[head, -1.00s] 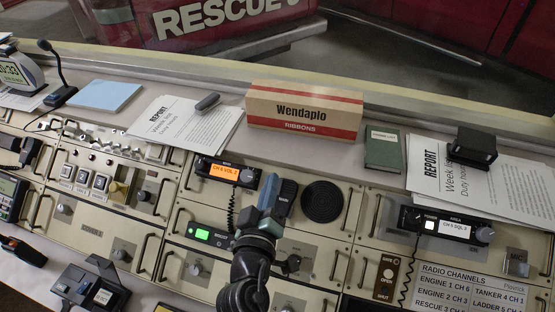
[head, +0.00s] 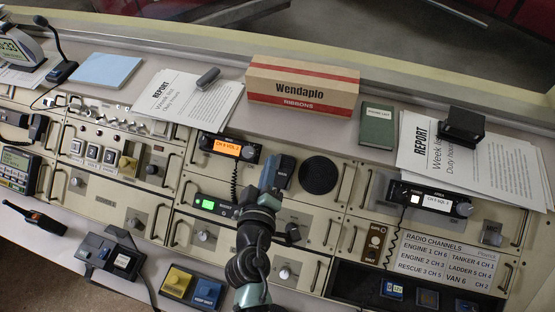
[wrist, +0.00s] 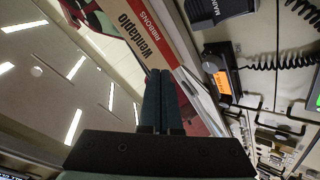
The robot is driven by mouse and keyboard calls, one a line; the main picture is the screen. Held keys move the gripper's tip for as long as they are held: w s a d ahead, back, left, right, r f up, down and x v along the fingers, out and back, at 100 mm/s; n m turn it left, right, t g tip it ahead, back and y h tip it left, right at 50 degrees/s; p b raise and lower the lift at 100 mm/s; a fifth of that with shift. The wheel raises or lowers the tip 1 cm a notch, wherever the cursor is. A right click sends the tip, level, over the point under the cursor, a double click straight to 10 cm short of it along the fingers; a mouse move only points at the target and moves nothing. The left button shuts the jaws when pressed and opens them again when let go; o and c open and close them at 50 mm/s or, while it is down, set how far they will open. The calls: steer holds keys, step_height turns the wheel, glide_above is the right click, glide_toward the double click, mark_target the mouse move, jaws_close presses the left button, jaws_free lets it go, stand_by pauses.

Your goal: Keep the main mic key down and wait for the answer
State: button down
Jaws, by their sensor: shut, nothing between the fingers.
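The main mic, a dark hand mic marked MAIN in the wrist view (wrist: 222,8), stands on the console between the orange-lit radio (head: 228,147) and the round speaker (head: 318,175). In the head view the mic (head: 286,170) is partly behind my gripper (head: 269,172). My gripper is shut and empty. In the wrist view its fingers (wrist: 157,100) are together and clear of the mic, which is at the upper right. The head view does not show clearly whether the fingers touch it. The mic's key is not clearly visible.
A Wendaplo ribbons box (head: 304,84) lies on the ledge behind. A green book (head: 377,126) and report sheets (head: 480,165) lie to its right. A second radio (head: 420,196) is at the right. A gooseneck mic (head: 62,72) stands at the far left.

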mark_target(279, 156)
steer(key=shift+w+d+f+b, duration=0.25)
steer(key=shift+w+f+b, duration=0.5)
steer(key=shift+f+b, duration=0.35)
steer(key=shift+w+d+f+b, duration=0.25)
steer(key=shift+w+f+b, duration=0.55)
steer(key=shift+f, duration=0.55)
steer(key=shift+w+d+f+b, duration=0.25)
steer(key=shift+w+f+b, duration=0.45)
steer(key=shift+f+b, duration=0.4)
steer(key=shift+f, duration=0.25)
steer(key=shift+w+f+b, duration=0.2)
steer(key=shift+w+b, duration=0.05)
steer(key=shift+b, duration=0.1)
steer(key=shift+w+d+f+b, duration=0.15)
steer(key=shift+f+b, duration=0.2)
steer(key=shift+f, duration=0.05)
stand_by(0.8)
steer(key=shift+r, duration=0.15)
stand_by(1.1)
steer(key=shift+s+r+p, duration=0.4)
steer(key=shift+r+p, duration=0.15)
steer(key=shift+r, duration=0.05)
